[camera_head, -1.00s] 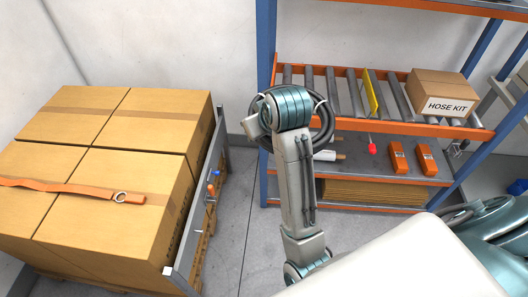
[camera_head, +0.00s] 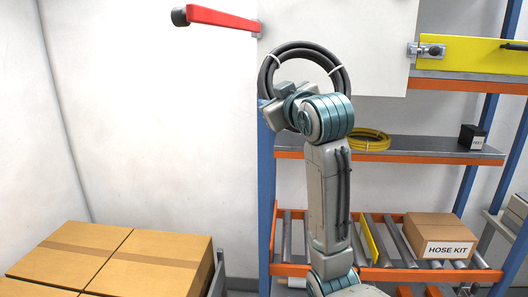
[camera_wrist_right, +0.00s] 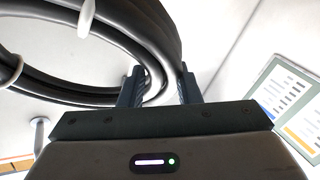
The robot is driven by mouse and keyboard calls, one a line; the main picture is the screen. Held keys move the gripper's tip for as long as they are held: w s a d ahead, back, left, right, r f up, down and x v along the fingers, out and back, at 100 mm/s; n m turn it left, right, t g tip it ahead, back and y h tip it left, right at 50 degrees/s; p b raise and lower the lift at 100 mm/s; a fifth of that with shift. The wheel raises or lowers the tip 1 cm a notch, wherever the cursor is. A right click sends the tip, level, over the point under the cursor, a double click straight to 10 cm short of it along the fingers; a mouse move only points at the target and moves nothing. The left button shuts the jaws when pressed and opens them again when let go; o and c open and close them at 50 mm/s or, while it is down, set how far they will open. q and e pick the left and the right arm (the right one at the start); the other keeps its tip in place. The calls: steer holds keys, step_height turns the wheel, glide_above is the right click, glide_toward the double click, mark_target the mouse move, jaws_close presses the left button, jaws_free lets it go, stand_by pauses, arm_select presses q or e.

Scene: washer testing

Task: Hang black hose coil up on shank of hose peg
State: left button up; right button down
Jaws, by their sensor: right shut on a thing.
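My right gripper (camera_head: 274,103) is shut on the black hose coil (camera_head: 341,73) and holds it up in front of a white panel. The coil is a thick ring with white ties, facing the head camera. In the right wrist view the hose (camera_wrist_right: 110,25) passes between the two fingers of the gripper (camera_wrist_right: 160,88). A red bar with a black end (camera_head: 218,18), which looks like the hose peg, juts left from the panel's edge, above and left of the coil. The coil is apart from it. My left gripper is out of view.
The white panel (camera_head: 385,45) is behind the coil. A shelf rack on the right holds a yellow hose coil (camera_head: 370,140), a small black box (camera_head: 472,137) and a HOSE KIT carton (camera_head: 440,235). Large cartons (camera_head: 150,262) stand lower left. The wall space below the bar is clear.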

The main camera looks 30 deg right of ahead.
steer(key=s+d+r+t+p, duration=0.1)
steer(key=s+d+r+t, duration=0.15)
steer(key=r, duration=0.85)
steer(key=s+d+r+t+p, duration=0.1)
steer(key=s+d+r, duration=0.25)
steer(key=r, duration=0.75)
steer(key=shift+n, duration=0.4)
steer(key=shift+w+d+f, duration=0.45)
steer(key=shift+w+d, duration=0.55)
steer(key=shift+w, duration=0.85)
steer(key=shift+w+d+f, duration=0.4)
steer(key=shift+w+d, duration=0.55)
steer(key=shift+w, duration=0.85)
steer(key=shift+w+d+f, duration=0.45)
steer(key=shift+w+d, duration=0.55)
steer(key=shift+w, duration=0.85)
steer(key=shift+w+f+b, duration=0.15)
steer(key=shift+f+b, duration=0.25)
steer(key=shift+f, duration=0.2)
steer(key=c, duration=1)
jaws_free()
steer(key=shift+o, duration=0.2)
